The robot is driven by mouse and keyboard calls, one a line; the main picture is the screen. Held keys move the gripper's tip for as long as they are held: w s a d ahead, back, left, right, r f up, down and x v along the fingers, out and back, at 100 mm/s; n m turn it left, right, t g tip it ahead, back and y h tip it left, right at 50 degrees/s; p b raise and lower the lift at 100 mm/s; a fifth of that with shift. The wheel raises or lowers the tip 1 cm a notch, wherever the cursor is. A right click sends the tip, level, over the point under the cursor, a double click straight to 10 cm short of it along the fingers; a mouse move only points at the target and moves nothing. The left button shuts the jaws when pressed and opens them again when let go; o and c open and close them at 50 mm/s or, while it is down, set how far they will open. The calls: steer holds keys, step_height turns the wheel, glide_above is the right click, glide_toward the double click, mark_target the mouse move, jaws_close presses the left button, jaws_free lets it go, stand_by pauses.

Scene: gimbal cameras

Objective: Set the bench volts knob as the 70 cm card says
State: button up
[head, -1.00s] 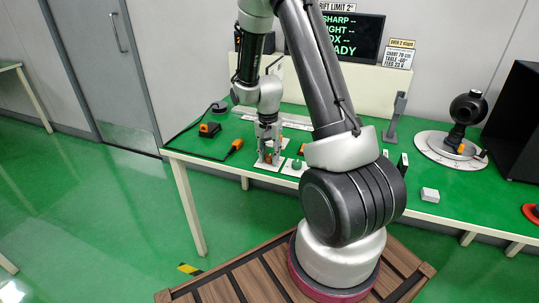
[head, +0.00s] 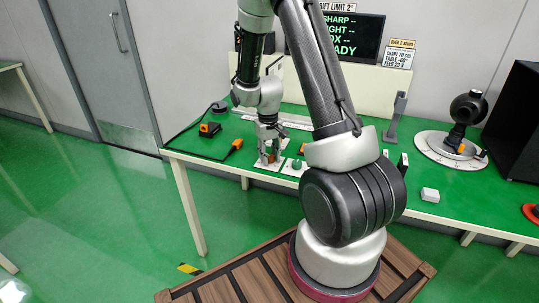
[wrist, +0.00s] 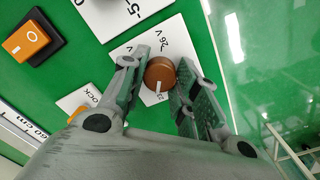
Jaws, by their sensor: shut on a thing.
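The brown volts knob (wrist: 160,72) sits on a white plate (wrist: 176,40) marked "26 V" in the wrist view. A pale pointer line shows on the knob's lower edge in that picture; the small marking below it is hard to read. My gripper (wrist: 160,76) is shut on the knob, one finger on each side. In the head view my gripper (head: 270,157) is down at the bench, and the knob is partly hidden between the fingers. The card (head: 398,57) on the back wall reads "CHART 70 CM", "TABLE -60°" and apparently "FEED 23 V".
An orange rocker switch (wrist: 27,40) and a "-5" plate (wrist: 122,14) lie near the knob. A green knob (head: 297,164) stands just right of my gripper. The screen (head: 355,38) stands behind.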

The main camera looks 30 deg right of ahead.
steer(key=shift+n, duration=0.4)
steer(key=o, duration=1)
steer(key=shift+o, duration=0.2)
step_height(320, 180, up, 12)
steer(key=shift+a, duration=0.2)
